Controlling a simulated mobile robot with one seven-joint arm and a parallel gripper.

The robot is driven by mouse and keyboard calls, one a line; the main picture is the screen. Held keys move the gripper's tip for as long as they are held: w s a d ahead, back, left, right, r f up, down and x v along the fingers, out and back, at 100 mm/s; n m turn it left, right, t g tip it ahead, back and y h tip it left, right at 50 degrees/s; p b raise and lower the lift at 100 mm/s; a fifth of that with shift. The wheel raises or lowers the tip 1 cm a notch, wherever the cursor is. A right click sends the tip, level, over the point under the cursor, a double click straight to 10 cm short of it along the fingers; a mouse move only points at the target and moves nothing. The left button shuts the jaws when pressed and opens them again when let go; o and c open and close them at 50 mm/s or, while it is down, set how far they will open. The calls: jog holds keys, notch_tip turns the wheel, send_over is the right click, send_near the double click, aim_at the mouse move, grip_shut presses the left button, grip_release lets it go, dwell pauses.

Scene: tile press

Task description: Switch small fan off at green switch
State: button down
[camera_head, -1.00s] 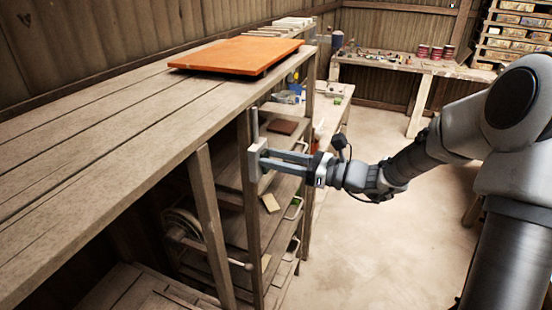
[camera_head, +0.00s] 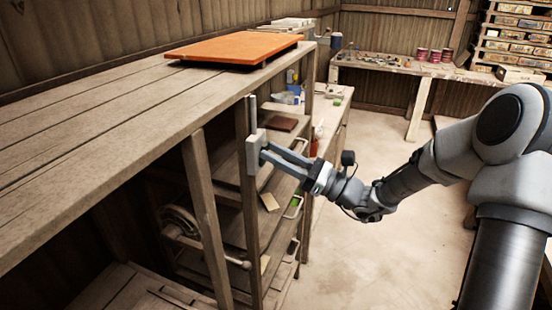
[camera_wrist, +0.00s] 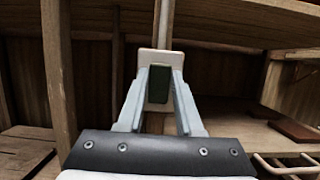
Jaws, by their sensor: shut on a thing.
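The green switch (camera_wrist: 158,83) is a dark green block on a pale plate (camera_wrist: 147,57) fixed to a narrow wooden post. In the head view the pale switch plate (camera_head: 252,153) shows on the front post of the shelving, under the workbench edge. My gripper (camera_wrist: 159,76) is shut on the green switch, with one finger on each side of it. In the head view my gripper (camera_head: 266,147) reaches the plate from the right, and the fingers hide most of the switch. I cannot make out the small fan in either view.
The wooden workbench (camera_head: 80,130) runs along the left, with an orange board (camera_head: 235,47) on it. Open shelves lie behind the post, with a wire rack (camera_wrist: 285,165) at lower right in the wrist view. The floor (camera_head: 400,250) to the right is clear.

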jog(key=c, duration=0.6)
grip_release()
jog(key=shift+o, duration=0.2)
jog(key=b+v, duration=0.2)
jog(key=v, duration=1.5)
jog(key=shift+d, duration=0.15)
jog(key=shift+s, duration=0.15)
